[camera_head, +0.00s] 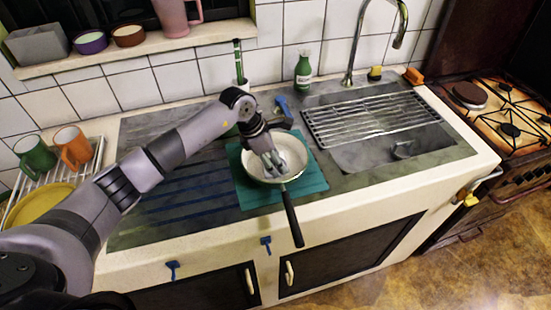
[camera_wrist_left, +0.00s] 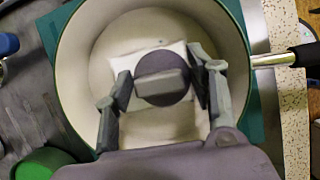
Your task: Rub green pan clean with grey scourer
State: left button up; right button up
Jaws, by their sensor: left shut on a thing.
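The pan (camera_head: 297,156) has a cream inside, a thin green-grey rim and a black handle. It sits on a teal mat (camera_head: 312,184) on the counter, its handle pointing to the front edge. My left gripper (camera_head: 272,165) reaches down inside the pan. In the left wrist view, its fingers are shut on the grey scourer (camera_wrist_left: 163,86), a round dark grey piece with a lighter grey grip. A white square patch lies under it, over the pan floor (camera_wrist_left: 92,75). Whether the scourer touches the floor is hard to tell. My right gripper is not in view.
A drying grid (camera_head: 370,115) covers part of the sink at right, beneath a tap (camera_head: 352,65). A green bottle (camera_head: 303,72) and blue brush (camera_head: 283,106) stand behind the pan. Mugs and a yellow plate (camera_head: 38,203) sit at left. The ribbed drainer left of the mat is clear.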

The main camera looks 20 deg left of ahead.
pick_arm(q)
jog(key=shift+s+d, duration=0.1)
jog(key=shift+s, duration=0.05)
jog(key=shift+s+d+p, duration=0.3)
jog(key=shift+s, duration=0.3)
jog(key=shift+w+a+f+b, duration=0.15)
jog(key=shift+w+a+b, duration=0.1)
jog(key=shift+w+b, duration=0.35)
jog(key=shift+w+a+b, duration=0.5)
jog(key=shift+w+b, duration=0.3)
jog(key=shift+b, duration=0.2)
jog(key=shift+s, duration=0.15)
jog(key=shift+s+d, duration=0.15)
jog(key=shift+s, duration=0.2)
jog(key=shift+s+d+p, duration=0.55)
jog(key=shift+s, duration=0.35)
